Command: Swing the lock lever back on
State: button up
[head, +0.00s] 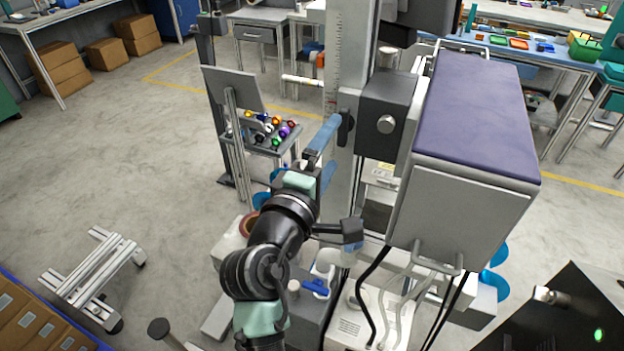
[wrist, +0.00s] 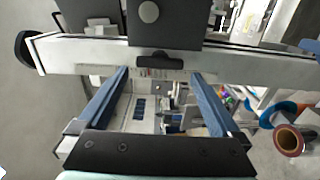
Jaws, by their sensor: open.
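The lock lever (head: 346,128) is a small black handle on the face of a pale upright column (head: 349,60) with a ruler scale, beside a dark grey carriage block (head: 386,116). In the wrist view the lever (wrist: 165,61) lies along the pale bar, between and just beyond my fingertips. My gripper (head: 334,147) has blue fingers, spread wide with nothing between them. In the wrist view my gripper (wrist: 160,75) has one finger on each side of the lever. I cannot tell whether a fingertip touches the column.
A large grey box with a purple top (head: 475,110) stands right of the column. A small table with coloured bottles (head: 268,130) and a tilted panel (head: 233,88) is behind my gripper. A copper-coloured reel (wrist: 289,140) is at lower right in the wrist view.

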jog(key=b+v, duration=0.1)
jog(key=v, duration=0.7)
jog(key=shift+s, duration=0.2)
